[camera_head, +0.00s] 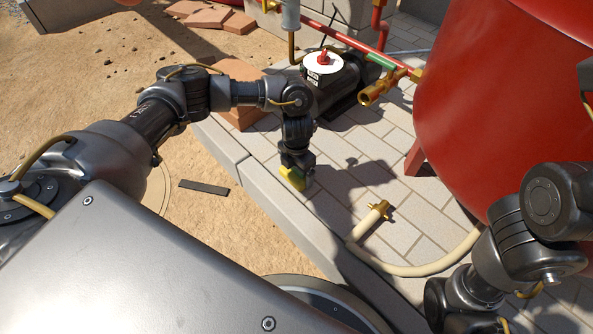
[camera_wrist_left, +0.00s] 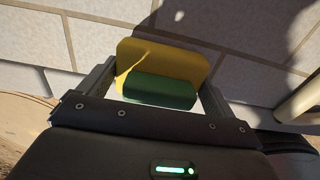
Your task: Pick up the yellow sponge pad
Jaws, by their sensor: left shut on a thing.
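The yellow sponge pad (camera_wrist_left: 165,62), with a green part (camera_wrist_left: 160,91) on its near side, is between the two fingers of my left gripper (camera_wrist_left: 157,84) in the left wrist view. My left gripper (camera_head: 296,180) is shut on it. In the head view the pad (camera_head: 292,177) shows as a small yellow patch at the end of the left arm, over the paved slab near its edge. I cannot tell whether the pad touches the paving. My right arm shows at the lower right, but its gripper is not in view.
A cream hose (camera_head: 415,269) with a brass end (camera_head: 378,209) lies on the paving to the right. A red tank (camera_head: 510,90) stands at the right. A black pump (camera_head: 335,85) with red pipes stands behind. A dark flat strip (camera_head: 204,187) lies on the sand.

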